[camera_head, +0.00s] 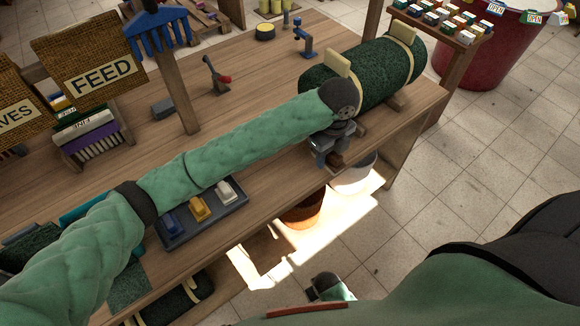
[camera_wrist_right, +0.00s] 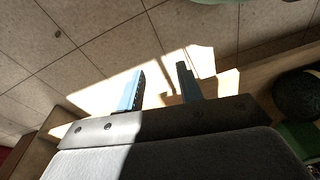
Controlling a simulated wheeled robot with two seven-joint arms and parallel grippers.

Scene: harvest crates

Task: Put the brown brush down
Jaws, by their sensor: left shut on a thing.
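My left gripper (camera_head: 330,146) is at the table's front edge, below the end of the green-sleeved arm. It is shut on the brown brush (camera_head: 336,160), of which only a small brown part shows under the jaws. The rest of the brush is hidden by the gripper. My right gripper (camera_wrist_right: 160,88) shows in the right wrist view with its two blue fingers apart and nothing between them, above the sunlit floor.
A dark green roll (camera_head: 384,70) with tan straps lies just behind the left gripper. A grey tray (camera_head: 211,226) holds blue, yellow and white items. The middle tabletop (camera_head: 255,90) has free room.

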